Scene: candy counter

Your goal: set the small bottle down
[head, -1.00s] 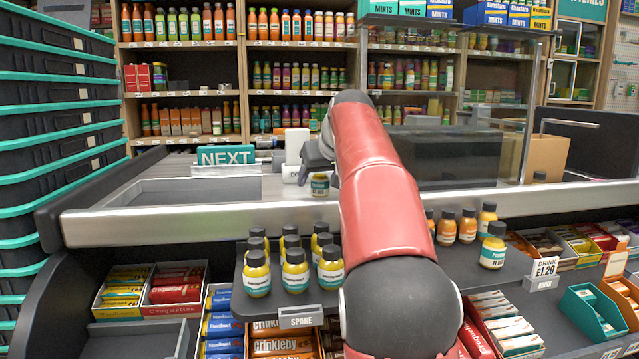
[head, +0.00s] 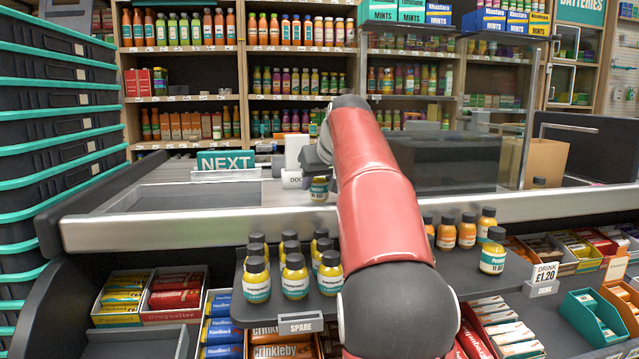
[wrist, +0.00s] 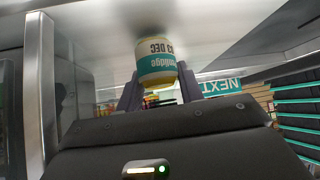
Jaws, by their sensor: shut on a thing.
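The small bottle (head: 319,190) has yellow contents and a teal and white label. My arm hides the counter to the right.
Several yellow bottles (head: 295,277) stand on a lower shelf behind a SPARE tag (head: 301,326). More bottles (head: 466,232) stand to the right. A teal NEXT sign (head: 226,161) lies back left. A clear screen and dark panel (head: 445,160) stand behind my arm.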

